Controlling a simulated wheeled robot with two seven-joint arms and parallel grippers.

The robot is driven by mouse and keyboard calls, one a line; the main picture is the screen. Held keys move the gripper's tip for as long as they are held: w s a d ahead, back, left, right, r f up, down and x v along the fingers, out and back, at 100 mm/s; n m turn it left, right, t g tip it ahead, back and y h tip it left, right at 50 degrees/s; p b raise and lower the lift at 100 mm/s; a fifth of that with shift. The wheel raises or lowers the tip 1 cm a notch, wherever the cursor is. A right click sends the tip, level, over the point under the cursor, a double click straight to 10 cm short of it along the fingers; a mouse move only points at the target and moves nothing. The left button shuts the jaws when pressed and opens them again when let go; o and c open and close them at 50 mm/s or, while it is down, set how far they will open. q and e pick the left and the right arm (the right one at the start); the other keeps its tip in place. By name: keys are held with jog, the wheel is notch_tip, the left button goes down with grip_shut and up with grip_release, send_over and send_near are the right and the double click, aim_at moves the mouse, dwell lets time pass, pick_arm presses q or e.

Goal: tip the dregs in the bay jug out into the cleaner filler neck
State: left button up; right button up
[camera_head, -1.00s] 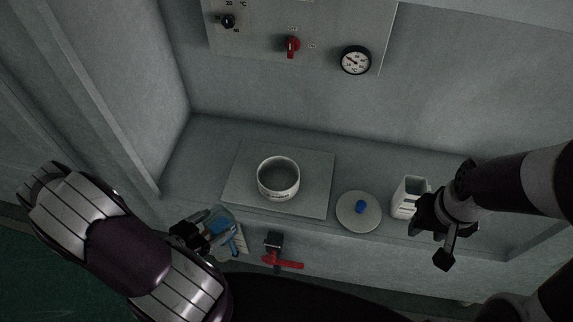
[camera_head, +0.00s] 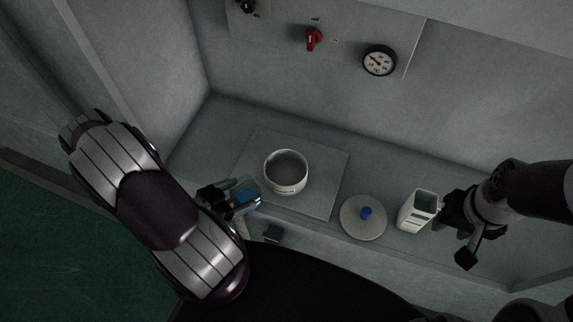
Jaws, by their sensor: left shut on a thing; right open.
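The jug (camera_head: 246,190), clear with blue liquid in it, is in my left gripper (camera_head: 224,198), which is shut on it. It is tilted beside the front left edge of the square plate. The filler neck (camera_head: 286,188), a round white collar with lettering on its front, stands open on the plate, just right of and beyond the jug. The jug's mouth is short of the collar, and no liquid is seen running. My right gripper (camera_head: 457,216) is open, at the right of a white square-mouthed container (camera_head: 416,213); I cannot tell whether they touch.
A round lid with a blue knob (camera_head: 364,226) lies right of the square plate (camera_head: 318,206). A red switch (camera_head: 313,39) and a dial gauge (camera_head: 379,61) are on the back panel. The shelf behind the collar is clear.

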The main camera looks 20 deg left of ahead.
aim_at(255, 183)
pick_arm(q)
jog(key=shift+w+d+r+g+y+p, duration=0.2)
jog(key=shift+w+r+g+p, duration=0.15)
jog(key=shift+p, duration=0.35)
jog(key=shift+w+d+r+g+y+p, duration=0.15)
jog(key=shift+w+r+g+y+p, duration=0.1)
jog(key=shift+r+g+p, duration=0.35)
jog(key=shift+w+d+g+y+p, duration=0.45)
jog(key=shift+w+g+p, duration=0.3)
jog(key=shift+p, duration=0.45)
jog(key=w+r+g+p, duration=0.1)
jog(key=w+d+r+g+y+p, duration=0.1)
jog(key=p, duration=0.1)
jog(key=shift+w+r+p, duration=0.15)
jog(key=shift+w+p, duration=0.05)
jog(key=shift+p, duration=0.1)
jog(key=w+g+p, duration=0.1)
jog(key=w+d+r+g+y, duration=0.1)
jog(key=g, duration=0.1)
jog(key=shift+w+d+y+p, duration=0.15)
jog(key=shift+w+y+p, duration=0.15)
jog(key=shift+p, duration=0.1)
jog(key=shift+w+d+f+g+y, duration=0.15)
jog(key=shift+f+g+y, duration=0.15)
jog(key=shift+g, duration=0.2)
